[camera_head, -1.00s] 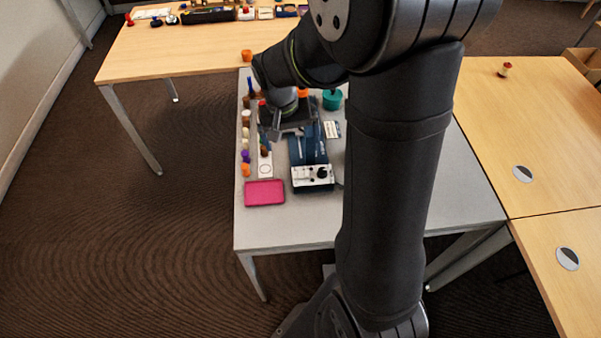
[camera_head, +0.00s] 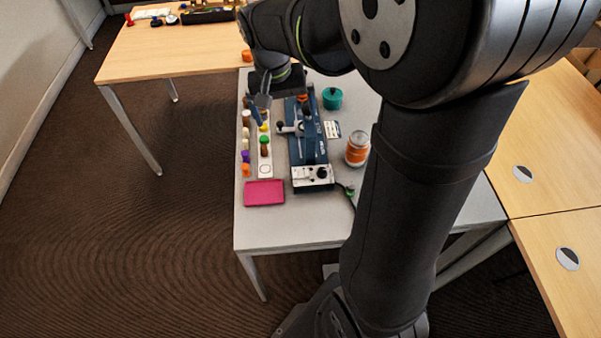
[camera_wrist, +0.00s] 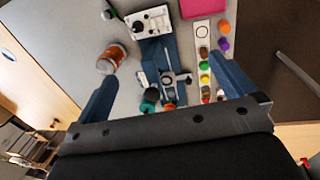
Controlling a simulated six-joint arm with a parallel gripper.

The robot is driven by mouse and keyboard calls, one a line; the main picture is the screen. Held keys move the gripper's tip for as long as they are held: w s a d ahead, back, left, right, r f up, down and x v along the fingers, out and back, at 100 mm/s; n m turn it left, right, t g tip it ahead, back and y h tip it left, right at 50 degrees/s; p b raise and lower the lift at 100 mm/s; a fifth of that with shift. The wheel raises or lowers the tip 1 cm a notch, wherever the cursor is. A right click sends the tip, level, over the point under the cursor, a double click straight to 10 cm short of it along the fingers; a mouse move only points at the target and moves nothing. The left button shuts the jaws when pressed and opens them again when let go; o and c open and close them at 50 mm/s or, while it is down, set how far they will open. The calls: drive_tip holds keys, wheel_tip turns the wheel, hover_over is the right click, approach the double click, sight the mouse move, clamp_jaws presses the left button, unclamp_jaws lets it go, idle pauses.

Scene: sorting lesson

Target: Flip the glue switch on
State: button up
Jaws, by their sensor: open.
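A blue bench machine (camera_head: 308,140) stands on the grey table. Its white control panel (camera_head: 312,175) faces the near side and carries a black knob (camera_head: 321,173) and small controls. The panel also shows in the wrist view (camera_wrist: 151,21), at the top. The controls are too small to tell which is the glue switch or how it is set. My gripper (camera_head: 262,106) is above the table's far left part, apart from the panel. In the wrist view, the two blue fingers of my gripper (camera_wrist: 167,90) are wide apart with nothing gripped between them.
A strip with coloured pieces (camera_head: 265,158) lies left of the machine, with a pink tray (camera_head: 264,193) in front. An orange-labelled jar (camera_head: 357,149) and a teal pot (camera_head: 332,98) stand at the right. A cable (camera_head: 347,190) runs beside the panel. The table's front is clear.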

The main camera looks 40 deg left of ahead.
drive_tip(key=shift+s+r, duration=0.1)
drive_tip(key=shift+r, duration=0.35)
